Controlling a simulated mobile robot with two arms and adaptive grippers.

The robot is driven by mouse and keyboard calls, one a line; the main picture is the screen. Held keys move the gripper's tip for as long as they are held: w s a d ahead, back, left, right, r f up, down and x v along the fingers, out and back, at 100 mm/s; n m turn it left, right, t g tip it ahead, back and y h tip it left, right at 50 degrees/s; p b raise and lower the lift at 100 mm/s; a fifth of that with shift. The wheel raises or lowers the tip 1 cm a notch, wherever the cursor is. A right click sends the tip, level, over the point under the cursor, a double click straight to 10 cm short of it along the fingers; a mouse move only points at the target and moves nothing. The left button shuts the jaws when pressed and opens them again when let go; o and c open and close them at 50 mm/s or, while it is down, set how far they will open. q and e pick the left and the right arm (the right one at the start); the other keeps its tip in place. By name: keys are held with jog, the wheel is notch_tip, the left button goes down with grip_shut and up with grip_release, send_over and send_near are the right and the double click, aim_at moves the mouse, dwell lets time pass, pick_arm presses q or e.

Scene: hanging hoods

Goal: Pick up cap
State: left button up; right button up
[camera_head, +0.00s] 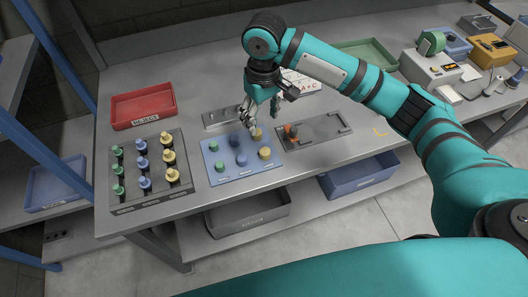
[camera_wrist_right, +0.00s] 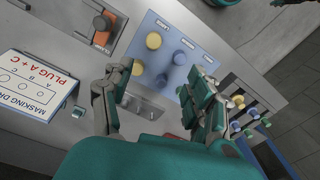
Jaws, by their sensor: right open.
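Several round caps in green, blue and yellow stand on a blue mat (camera_head: 228,176) in the head view. One yellow cap (camera_head: 265,153) is at the mat's right front, with a blue cap (camera_head: 241,160) and a green cap (camera_head: 220,166) in the same row. Another yellow cap (camera_head: 257,133) is in the back row. My right gripper (camera_head: 265,113) is open and empty, above the mat's back edge. In the right wrist view, its spread fingers (camera_wrist_right: 158,74) frame part of the mat, with a yellow cap (camera_wrist_right: 137,68) near the left finger. My left gripper is not seen.
A dark rack (camera_head: 152,187) with rows of coloured pegs stands left of the mat. A red REJECT tray (camera_head: 144,108) is behind it. A grey fixture tray (camera_head: 325,129) with an orange part (camera_head: 291,131) is at the right. A PLUG A + C card (camera_wrist_right: 25,85) stands behind.

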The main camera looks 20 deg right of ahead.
jog(key=d+r, duration=0.1)
jog(key=p, duration=0.3)
send_over(265, 150)
notch_tip(265, 150, down, 12)
jog(key=shift+s+r, duration=0.1)
jog(key=shift+r, duration=0.1)
jog(key=shift+f, duration=0.35)
notch_tip(265, 150, down, 4)
jog(key=shift+r+p, duration=0.15)
jog(key=shift+p, duration=0.55)
jog(key=shift+f, duration=0.4)
jog(key=c, duration=0.9)
